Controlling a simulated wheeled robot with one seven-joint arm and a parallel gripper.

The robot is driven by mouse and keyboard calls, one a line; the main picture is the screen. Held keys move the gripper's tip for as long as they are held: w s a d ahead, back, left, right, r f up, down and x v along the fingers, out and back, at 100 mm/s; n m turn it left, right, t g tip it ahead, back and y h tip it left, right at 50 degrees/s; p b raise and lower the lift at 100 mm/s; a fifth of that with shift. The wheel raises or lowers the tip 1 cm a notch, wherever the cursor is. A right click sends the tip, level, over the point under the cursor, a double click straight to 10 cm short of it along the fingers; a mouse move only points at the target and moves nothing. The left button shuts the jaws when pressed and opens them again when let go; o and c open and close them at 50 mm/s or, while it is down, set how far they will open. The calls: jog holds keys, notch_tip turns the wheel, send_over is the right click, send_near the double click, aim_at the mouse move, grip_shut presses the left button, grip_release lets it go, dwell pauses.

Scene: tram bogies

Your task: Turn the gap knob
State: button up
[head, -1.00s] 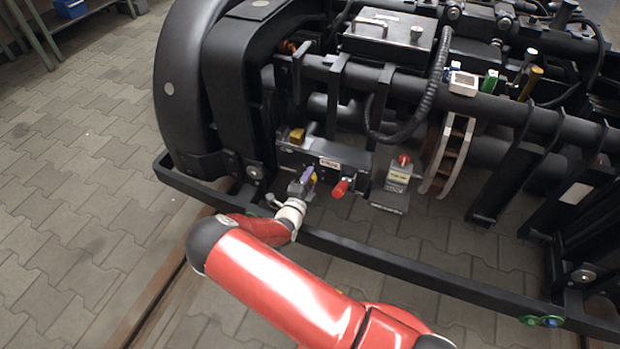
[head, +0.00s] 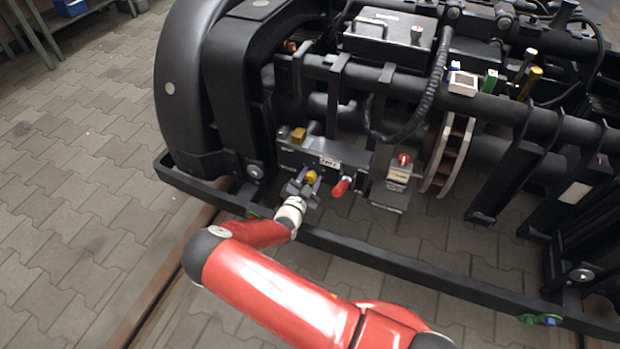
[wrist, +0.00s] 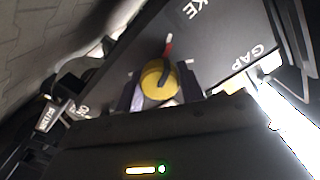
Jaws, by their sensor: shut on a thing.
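The gap knob is a round yellow knob (head: 311,176) on the front of a black box under the bogie frame. In the wrist view the yellow knob (wrist: 153,88) carries a dark pointer bar, and a red mark shows on the panel just beyond it. White letters reading GAP (wrist: 243,60) are on the same panel. My gripper (head: 306,181) is at the panel, its purple-padded fingers on either side of the knob. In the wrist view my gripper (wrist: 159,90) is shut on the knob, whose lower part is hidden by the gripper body.
A red knob (head: 341,187) sticks out just right of the gripper. A yellow block (head: 298,135) is on top of the black box (head: 350,158). A grey box with a red knob (head: 398,172) hangs farther right. A black rail (head: 400,264) runs below.

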jog(key=shift+a+f+n, duration=0.1)
jog(key=shift+n, duration=0.5)
jog(key=o, duration=1)
jog(key=v, duration=0.7)
jog(key=shift+s+a, duration=0.1)
jog(key=shift+s, duration=0.3)
